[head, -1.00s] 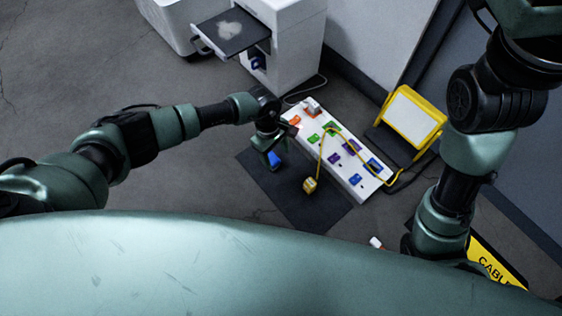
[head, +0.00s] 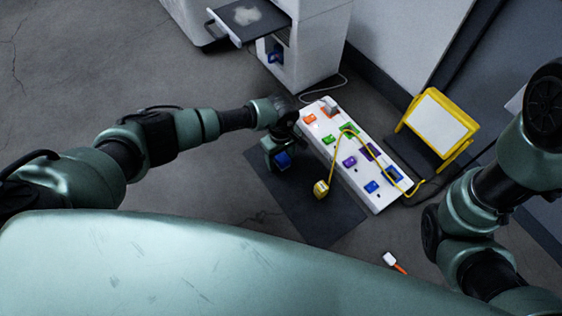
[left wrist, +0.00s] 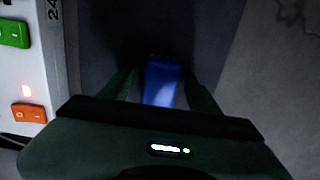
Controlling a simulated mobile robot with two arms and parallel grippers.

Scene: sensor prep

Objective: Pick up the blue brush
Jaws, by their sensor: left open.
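The blue brush (left wrist: 163,84) shows in the left wrist view as a blue block with a pale sheen. It lies between the two fingers of my left gripper (left wrist: 160,92), with a dark gap on each side. In the head view, the blue brush (head: 283,160) is a small blue patch at my left gripper (head: 279,157), beside the white power strip. The gripper is open around it. Its far end is in shadow, and the gripper body hides its near end. My right gripper is out of view; only its arm shows at the right.
A white power strip (head: 333,163) with coloured switches and a yellow cable lies right of my left gripper. A dark mat (head: 315,225) lies below it. A yellow-framed panel (head: 438,122) stands right, a white cabinet (head: 318,40) behind. An orange-handled tool (head: 398,266) lies on the floor.

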